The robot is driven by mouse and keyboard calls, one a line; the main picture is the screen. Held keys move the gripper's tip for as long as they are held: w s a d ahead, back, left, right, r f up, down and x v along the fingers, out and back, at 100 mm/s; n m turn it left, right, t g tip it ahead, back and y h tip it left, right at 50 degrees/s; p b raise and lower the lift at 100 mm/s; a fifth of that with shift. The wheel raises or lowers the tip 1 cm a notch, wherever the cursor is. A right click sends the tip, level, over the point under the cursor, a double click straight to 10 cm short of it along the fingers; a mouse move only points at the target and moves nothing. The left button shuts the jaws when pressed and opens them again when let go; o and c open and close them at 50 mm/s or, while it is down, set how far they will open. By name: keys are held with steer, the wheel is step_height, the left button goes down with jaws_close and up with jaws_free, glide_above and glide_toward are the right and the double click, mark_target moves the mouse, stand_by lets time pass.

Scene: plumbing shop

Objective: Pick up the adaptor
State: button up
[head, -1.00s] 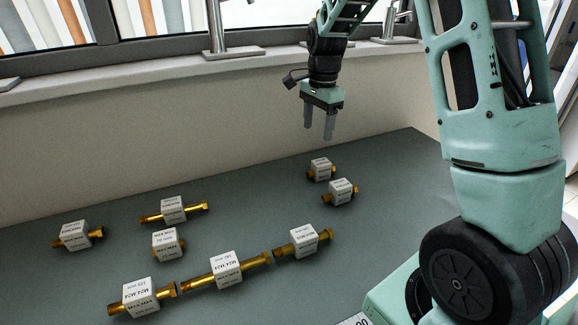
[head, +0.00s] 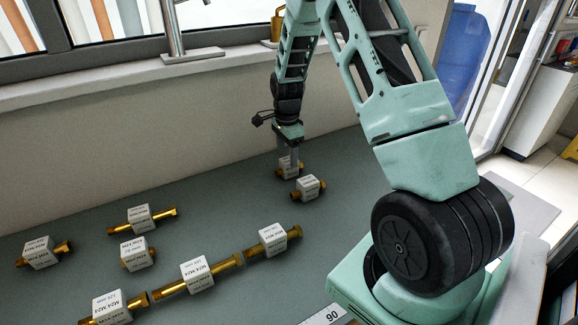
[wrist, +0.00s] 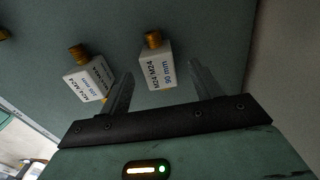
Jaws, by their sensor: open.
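Several brass adaptors with white labelled blocks lie on the grey-green table. The far one, an adaptor (head: 283,172) near the wall, is partly hidden behind my gripper's fingers (head: 287,160) in the head view. In the wrist view this adaptor (wrist: 154,66), its label reading M24 M24 and 90 mm, lies between and beyond the two fingertips of my open gripper (wrist: 164,76). Nothing is held. A second short adaptor (head: 308,187) lies close beside it; in the wrist view this neighbour (wrist: 90,78) is left of the left finger.
Longer adaptors lie to the left, among them a long one (head: 197,275) and a mid-length one (head: 272,240). The wall (head: 130,150) rises close behind the far adaptor. The table (head: 220,195) is bare left of the pair.

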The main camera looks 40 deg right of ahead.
mark_target(286, 171)
steer(key=shift+s+d+f+p, duration=0.15)
steer(key=shift+f+p, duration=0.3)
steer(key=shift+f, duration=0.9)
steer(key=shift+d+f+p, duration=0.1)
steer(key=shift+f+p, duration=0.35)
steer(key=shift+f, duration=0.9)
steer(key=shift+c, duration=0.3)
steer(key=c, duration=1.1)
steer(key=shift+o, duration=0.2)
